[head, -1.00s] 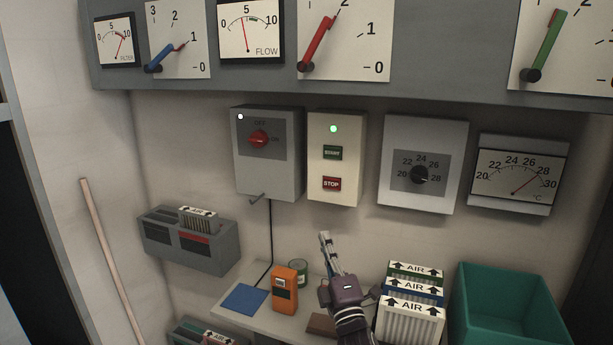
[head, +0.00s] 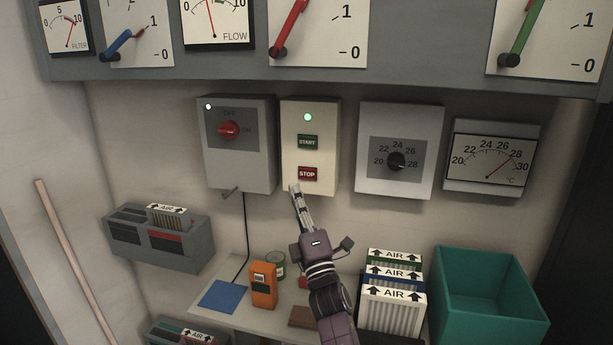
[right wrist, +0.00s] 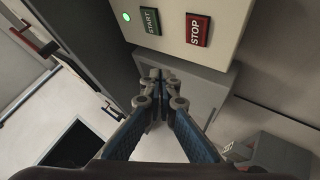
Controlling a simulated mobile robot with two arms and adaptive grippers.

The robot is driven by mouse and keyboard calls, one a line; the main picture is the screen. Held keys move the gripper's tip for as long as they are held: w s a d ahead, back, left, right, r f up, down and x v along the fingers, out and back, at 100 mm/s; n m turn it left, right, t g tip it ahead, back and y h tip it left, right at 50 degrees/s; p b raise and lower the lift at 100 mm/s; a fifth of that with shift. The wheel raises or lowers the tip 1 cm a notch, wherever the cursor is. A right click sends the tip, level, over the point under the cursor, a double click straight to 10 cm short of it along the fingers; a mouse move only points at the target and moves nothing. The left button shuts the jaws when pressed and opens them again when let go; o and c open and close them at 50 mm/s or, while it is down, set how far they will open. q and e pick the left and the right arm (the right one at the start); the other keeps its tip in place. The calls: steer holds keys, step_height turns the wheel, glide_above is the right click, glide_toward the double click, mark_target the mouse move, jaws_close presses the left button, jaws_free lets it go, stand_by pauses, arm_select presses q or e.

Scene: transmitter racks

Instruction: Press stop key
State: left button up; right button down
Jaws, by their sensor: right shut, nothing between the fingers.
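The red stop key (head: 307,174) sits low on a cream control box (head: 325,150) on the wall, below the green start key (head: 308,142) and a lit green lamp (head: 308,117). In the right wrist view the stop key (right wrist: 197,30) is at the upper right, beyond my fingers. My right gripper (head: 296,190) is shut and empty, pointing up with its tips just below and left of the stop key in the head view. The fingertips (right wrist: 161,75) look apart from the key in the wrist view. My left gripper is not in view.
A grey switch box (head: 240,165) with a red knob is left of the control box; a dial box (head: 400,180) is right. Below, a shelf holds an orange meter (head: 263,285), a can (head: 275,264), air filters (head: 393,310) and a green bin (head: 490,295).

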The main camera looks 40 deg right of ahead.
mark_target(302, 169)
steer(key=w+d+b, duration=0.2)
steer(key=w+d, duration=0.2)
steer(key=d, duration=0.1)
steer(key=shift+w+d, duration=0.25)
steer(key=shift+w, duration=0.05)
steer(key=shift+b, duration=0.3)
stand_by(1.0)
steer(key=shift+w+d+f+b, duration=0.1)
steer(key=shift+w+d+b, duration=0.1)
steer(key=shift+d+b, duration=0.1)
steer(key=shift+w, duration=0.1)
steer(key=shift+w+d+b, duration=0.25)
steer(key=shift+d+b, duration=0.15)
stand_by(0.6)
steer(key=shift+a, duration=0.1)
stand_by(0.3)
steer(key=shift+s+a, duration=0.55)
steer(key=shift+s, duration=0.05)
